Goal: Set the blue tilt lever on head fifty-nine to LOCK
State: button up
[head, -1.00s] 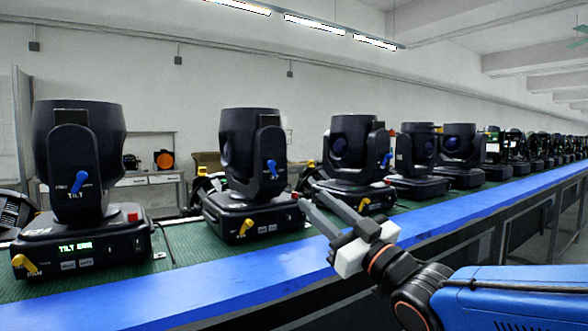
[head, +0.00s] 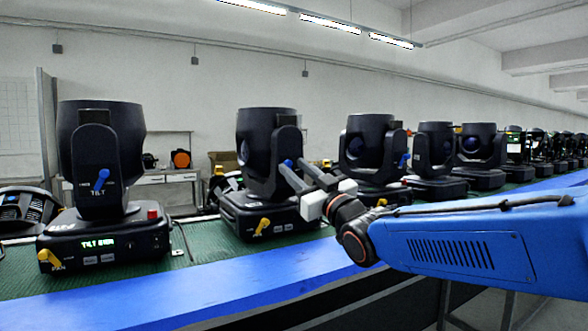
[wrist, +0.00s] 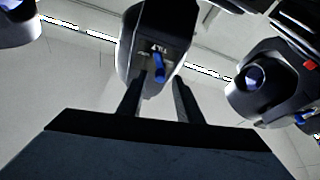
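Several black moving heads stand in a row on the belt. The second from the left (head: 262,150) has a blue tilt lever (head: 288,163), mostly covered by my gripper in the head view. My gripper (head: 294,172) is open and empty, its two fingers pointing at that lever. In the wrist view the blue lever (wrist: 159,66) lies just beyond and between the spread fingertips (wrist: 158,84), beside a TILT label; I see no contact. The nearest head on the left (head: 98,160) has its own blue tilt lever (head: 101,181), slanted up. No number fifty-nine is readable.
The left head's base has a lit green display (head: 97,242), a red button (head: 153,214) and a yellow lever (head: 54,259). Another yellow lever (head: 262,226) is on the second head's base, below my fingers. A blue rail (head: 190,298) edges the green belt.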

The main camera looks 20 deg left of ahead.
jog(key=shift+w+a+r, duration=0.25)
jog(key=shift+w+a, duration=0.05)
jog(key=shift+a, duration=0.2)
grip_shut()
jog(key=shift+m, duration=0.6)
jog(key=m, duration=0.1)
jog(key=m+t+h, duration=0.1)
jog(key=m, duration=0.1)
jog(key=shift+w+d+r, duration=0.15)
jog(key=m+t+h, duration=0.1)
jog(key=m, duration=0.2)
jog(key=m+t+h, duration=0.1)
jog(key=m, duration=0.1)
jog(key=shift+w+d+r+t+h, duration=0.1)
jog(key=shift+w+d+t+h, duration=0.1)
jog(key=shift+w+t+h, duration=0.1)
jog(key=m+h, duration=0.1)
jog(key=m, duration=0.1)
jog(key=m+h, duration=0.1)
jog(key=m, duration=0.2)
jog(key=w+m+t+h, duration=0.1)
jog(key=m, duration=0.1)
jog(key=shift+d+m, duration=0.3)
jog(key=shift+d, duration=0.1)
